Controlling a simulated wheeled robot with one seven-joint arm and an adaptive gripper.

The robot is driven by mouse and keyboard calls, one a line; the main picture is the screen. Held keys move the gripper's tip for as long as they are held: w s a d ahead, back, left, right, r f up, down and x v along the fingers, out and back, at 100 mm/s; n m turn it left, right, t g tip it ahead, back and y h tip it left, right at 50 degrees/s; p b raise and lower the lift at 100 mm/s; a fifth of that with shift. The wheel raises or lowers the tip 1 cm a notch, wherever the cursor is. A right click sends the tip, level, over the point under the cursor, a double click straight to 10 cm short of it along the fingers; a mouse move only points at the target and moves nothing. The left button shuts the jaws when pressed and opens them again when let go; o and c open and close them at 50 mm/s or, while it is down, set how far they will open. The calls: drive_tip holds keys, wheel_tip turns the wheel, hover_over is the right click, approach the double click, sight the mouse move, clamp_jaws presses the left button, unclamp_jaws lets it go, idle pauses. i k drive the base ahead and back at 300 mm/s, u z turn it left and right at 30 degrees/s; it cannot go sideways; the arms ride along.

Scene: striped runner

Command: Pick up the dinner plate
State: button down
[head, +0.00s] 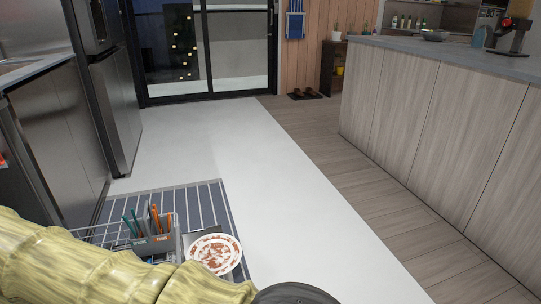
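The dinner plate (214,253) is white with a red-brown pattern. It lies face up on the floor at the lower middle of the head view, at the right part of the grey striped runner (205,202). A dark flat thing shows beside its upper left edge; I cannot tell whether the plate rests on it. My arm appears to cross the lower left, close to the plate's near side. My gripper's fingers do not show, so their place relative to the plate cannot be seen.
A grey caddy (150,245) with teal and orange-handled items stands left of the plate, by a wire rack (92,232). Steel cabinets (62,125) line the left; a wood-fronted counter (440,125) stands right. The pale floor (270,190) between is clear.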

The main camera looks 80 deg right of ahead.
sight(220, 252)
drive_tip(key=z, duration=0.95)
drive_tip(key=i, duration=0.9)
drive_tip(key=z, duration=1)
